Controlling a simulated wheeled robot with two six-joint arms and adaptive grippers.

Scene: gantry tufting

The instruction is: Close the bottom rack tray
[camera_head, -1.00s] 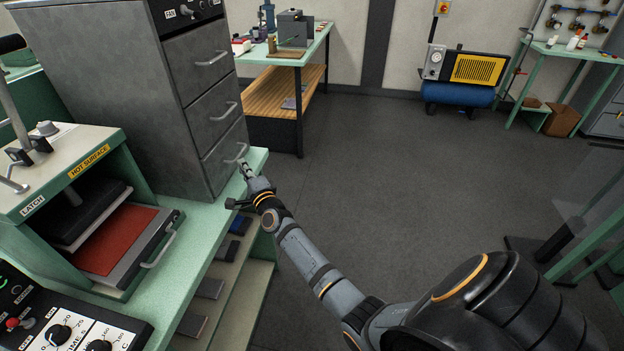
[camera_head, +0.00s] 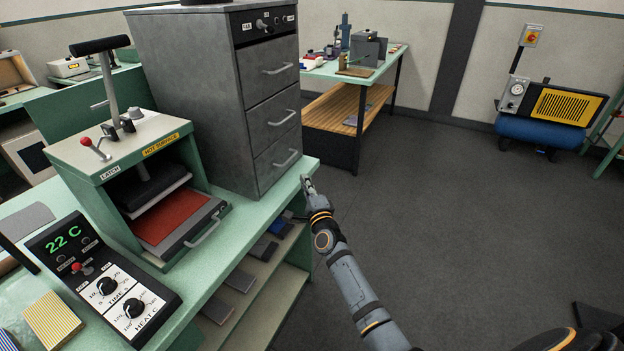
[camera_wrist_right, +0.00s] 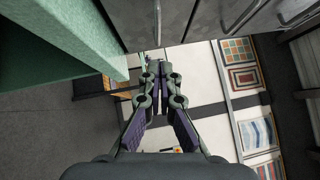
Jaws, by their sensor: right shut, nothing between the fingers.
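The grey metal rack (camera_head: 190,100) stands on the green bench with three stacked tray fronts, each with a bar handle. The bottom tray front (camera_head: 270,172), with its handle (camera_head: 287,159), looks about flush with the fronts above it. My right gripper (camera_head: 307,182) is just right of and below that handle, apart from it, and is shut and empty. In the right wrist view its fingers (camera_wrist_right: 157,70) are together below a grey front (camera_wrist_right: 155,15), with bar handles (camera_wrist_right: 240,16) at upper right. My left gripper is not in view.
A heat press (camera_head: 140,170) with a red pad stands left of the rack, and a control box (camera_head: 105,285) is in front of it. The green bench edge (camera_head: 305,168) lies close to my right gripper. Open floor (camera_head: 430,210) is to the right.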

